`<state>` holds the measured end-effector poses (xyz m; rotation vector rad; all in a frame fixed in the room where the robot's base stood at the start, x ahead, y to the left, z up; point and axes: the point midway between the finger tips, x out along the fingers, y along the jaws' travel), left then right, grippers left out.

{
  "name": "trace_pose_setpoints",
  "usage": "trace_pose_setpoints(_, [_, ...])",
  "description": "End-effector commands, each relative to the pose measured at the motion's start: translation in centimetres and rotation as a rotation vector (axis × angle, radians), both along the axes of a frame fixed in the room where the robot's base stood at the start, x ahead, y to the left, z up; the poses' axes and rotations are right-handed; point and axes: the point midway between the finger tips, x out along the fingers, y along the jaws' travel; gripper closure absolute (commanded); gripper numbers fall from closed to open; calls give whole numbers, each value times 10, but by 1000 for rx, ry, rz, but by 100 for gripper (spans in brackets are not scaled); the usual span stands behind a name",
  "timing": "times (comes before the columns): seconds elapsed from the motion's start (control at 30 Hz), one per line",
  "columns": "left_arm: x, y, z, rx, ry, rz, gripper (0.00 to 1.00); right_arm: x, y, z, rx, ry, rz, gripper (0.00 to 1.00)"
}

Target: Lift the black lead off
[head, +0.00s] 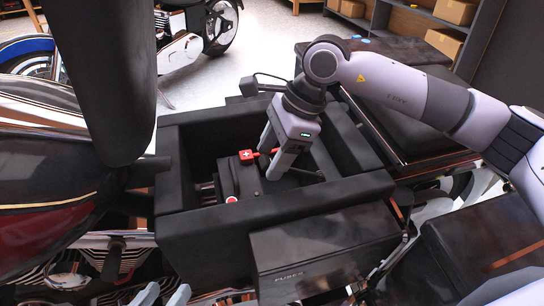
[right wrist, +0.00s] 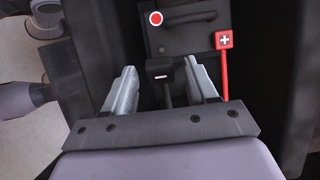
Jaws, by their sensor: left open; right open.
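The black lead's end (right wrist: 160,72), a black block with a white minus mark, sits on the battery in the right wrist view. Its black cable runs back toward the gripper. My right gripper (right wrist: 161,76) is open, with one finger on each side of the black end; I cannot tell whether they touch it. In the head view the right gripper (head: 271,160) reaches down into the black box, hiding most of the black end. The battery (head: 243,181) is dark, with a red and white round mark. My left gripper (head: 163,294) is open and empty at the bottom edge.
The red lead's end (head: 247,156), marked with a white plus, sits close beside the right gripper; it also shows in the right wrist view (right wrist: 224,41). The box walls (head: 290,205) surround the battery closely. A motorcycle tank (head: 40,190) fills the left.

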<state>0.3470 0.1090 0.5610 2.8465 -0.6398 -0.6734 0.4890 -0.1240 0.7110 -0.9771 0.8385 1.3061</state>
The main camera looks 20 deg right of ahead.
Motion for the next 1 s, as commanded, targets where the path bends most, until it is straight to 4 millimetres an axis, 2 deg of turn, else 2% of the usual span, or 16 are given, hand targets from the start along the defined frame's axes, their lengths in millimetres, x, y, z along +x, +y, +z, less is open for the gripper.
trace_pose_setpoints(0.27, [0, -1, 0, -6, 2, -2, 43, 0, 1, -2, 2, -1, 0, 43])
trace_pose_setpoints(0.3, [0, -1, 0, -6, 2, -2, 43, 0, 1, -2, 2, 0, 0, 49])
trace_pose_setpoints(0.47, [0, -1, 0, -5, 2, -1, 43, 0, 1, -2, 2, 0, 0, 100])
trace_pose_setpoints(0.77, [0, -1, -1, -8, 2, -2, 43, 0, -2, 1, 26, 0, 0, 100])
trace_pose_setpoints(1.0, [0, -3, -6, -26, 8, -6, 43, -1, -16, 11, 143, -1, 9, 100])
